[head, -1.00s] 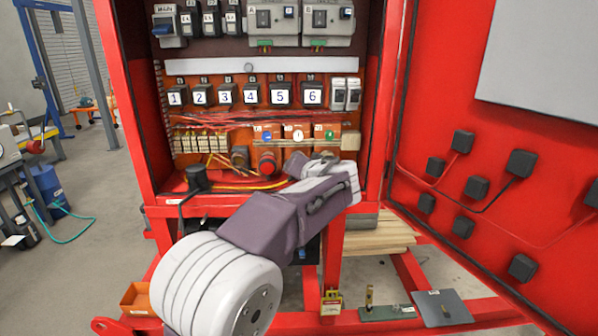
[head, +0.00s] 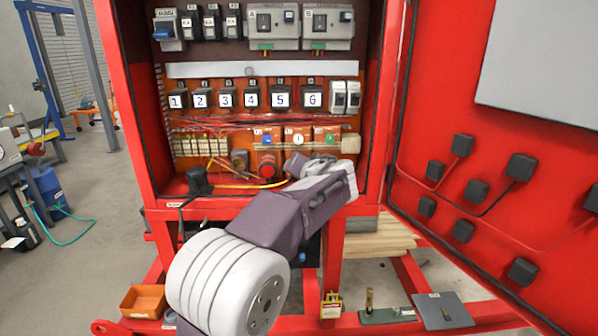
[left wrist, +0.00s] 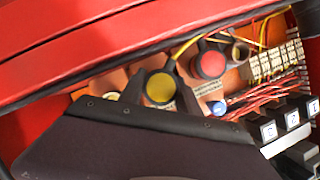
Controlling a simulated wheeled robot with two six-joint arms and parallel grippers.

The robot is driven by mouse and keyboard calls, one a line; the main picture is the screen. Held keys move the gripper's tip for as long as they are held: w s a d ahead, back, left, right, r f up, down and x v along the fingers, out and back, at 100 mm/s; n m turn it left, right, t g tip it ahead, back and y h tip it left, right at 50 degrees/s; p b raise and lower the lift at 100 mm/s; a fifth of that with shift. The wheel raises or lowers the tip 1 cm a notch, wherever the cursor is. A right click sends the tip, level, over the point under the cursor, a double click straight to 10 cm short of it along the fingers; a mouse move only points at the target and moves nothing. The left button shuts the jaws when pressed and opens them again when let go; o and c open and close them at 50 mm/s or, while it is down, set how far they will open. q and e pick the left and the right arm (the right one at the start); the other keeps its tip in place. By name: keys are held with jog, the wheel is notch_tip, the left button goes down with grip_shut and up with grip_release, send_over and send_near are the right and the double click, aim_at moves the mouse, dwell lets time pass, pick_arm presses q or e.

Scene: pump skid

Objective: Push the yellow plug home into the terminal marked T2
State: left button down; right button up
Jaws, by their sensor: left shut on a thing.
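The orange terminal row inside the red cabinet has blocks with a blue dot, a white dot (head: 299,138) and a green dot (head: 331,137); their small markings are too small to read. A red plug (head: 267,166) sits below the blue-dot block and also shows in the left wrist view (left wrist: 209,64). The yellow plug (left wrist: 160,88), a yellow disc in a dark collar, is beside it; in the head view my gripper hides it. Whether the plug is fully seated cannot be told. My right gripper is not in view.
A grey-brown plug (head: 239,159) stands left of the red one. A black socket-like part (head: 199,181) with a cable sits on the cabinet floor. Red wires (head: 230,124) run above the terminals. The open red door (head: 450,90) stands to the right.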

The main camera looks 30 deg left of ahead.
pick_arm(q)
jog(key=shift+w+a, duration=0.35)
jog(key=shift+w, duration=0.3)
jog(key=c, duration=0.8)
grip_release()
jog(key=shift+o, duration=0.2)
jog(key=v, duration=0.9)
jog(key=shift+f+b, duration=0.1)
jog(key=shift+b, duration=0.3)
